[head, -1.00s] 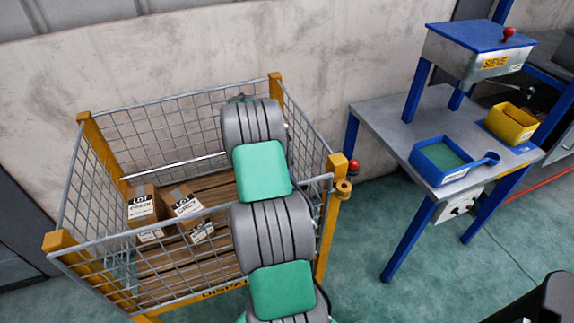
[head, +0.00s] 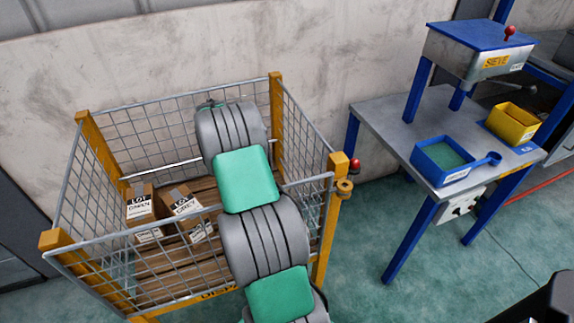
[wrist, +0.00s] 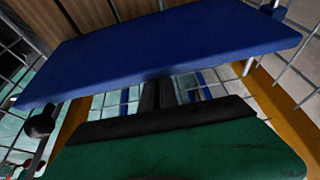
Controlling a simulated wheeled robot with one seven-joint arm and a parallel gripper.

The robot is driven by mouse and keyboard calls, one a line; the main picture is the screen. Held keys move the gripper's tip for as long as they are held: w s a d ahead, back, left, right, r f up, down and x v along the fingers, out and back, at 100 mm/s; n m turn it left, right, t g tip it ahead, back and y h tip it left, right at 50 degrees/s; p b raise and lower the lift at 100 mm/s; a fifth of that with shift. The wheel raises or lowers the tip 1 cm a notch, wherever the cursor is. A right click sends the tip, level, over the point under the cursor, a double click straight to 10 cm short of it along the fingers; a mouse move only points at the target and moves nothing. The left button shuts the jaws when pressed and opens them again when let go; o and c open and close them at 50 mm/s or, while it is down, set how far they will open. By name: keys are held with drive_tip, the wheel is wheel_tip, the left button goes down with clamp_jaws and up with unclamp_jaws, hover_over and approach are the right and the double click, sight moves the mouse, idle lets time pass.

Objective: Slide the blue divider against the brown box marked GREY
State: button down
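The brown box marked GREY (head: 186,203) stands in the wire cage, right of a similar brown box whose label seems to read GREEN (head: 141,204). In the head view my arm covers the cage's right part, hiding my gripper and the blue divider. In the wrist view the blue divider (wrist: 165,50) is a broad flat panel across the upper picture. My gripper (wrist: 158,93) shows as dark finger parts at the panel's lower edge, above my green-padded wrist. Their tips are hidden, so I cannot tell whether they grip the panel or only touch it.
The cage (head: 75,238) has mesh walls, yellow corner posts and a slatted wooden floor. A pale rod (head: 160,170) crosses it behind the boxes. A table (head: 400,115) with a sieve machine, a blue tray and a yellow bin stands to the right.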

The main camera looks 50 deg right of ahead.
drive_tip(key=w+a+f, duration=0.2)
drive_tip(key=w+a, duration=0.1)
drive_tip(key=a, duration=0.4)
drive_tip(key=shift+b, duration=0.4)
drive_tip(key=shift+w+a, duration=2.8)
drive_tip(key=shift+a, duration=1.95)
wheel_tip(320, 180, up, 13)
drive_tip(key=d+p, duration=0.1)
drive_tip(key=p, duration=0.7)
drive_tip(key=shift+d+p, duration=0.2)
drive_tip(key=shift+p, duration=0.2)
drive_tip(key=shift+f, duration=0.15)
